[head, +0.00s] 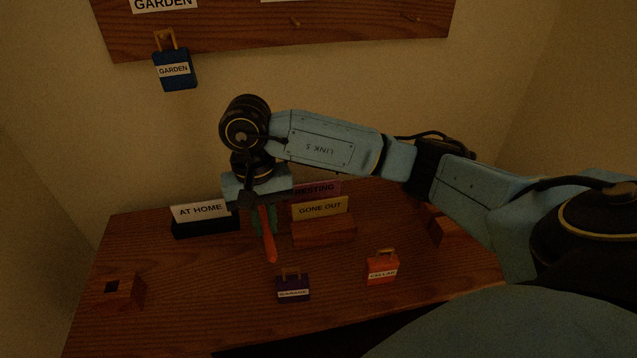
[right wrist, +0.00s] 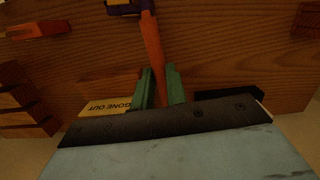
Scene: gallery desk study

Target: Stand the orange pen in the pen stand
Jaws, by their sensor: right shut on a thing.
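The orange pen (head: 270,240) is in my right gripper (head: 264,222), whose green fingers are shut on it. In the head view the pen hangs below the gripper, tilted slightly, above the middle of the desk. In the right wrist view the pen (right wrist: 153,48) runs up from between the green fingers (right wrist: 158,85). A small wooden block with a dark square hole (head: 118,292), which looks like the pen stand, sits at the desk's left front. The gripper is to the right of it and farther back. My left gripper is not in view.
On the desk (head: 190,290) stand an "AT HOME" sign (head: 200,212), a "GONE OUT" sign (head: 320,208), a dark blue padlock-shaped tag (head: 293,288) and an orange-red one (head: 382,268). A blue "GARDEN" tag (head: 175,70) hangs from the wall board. The desk between stand and blue tag is clear.

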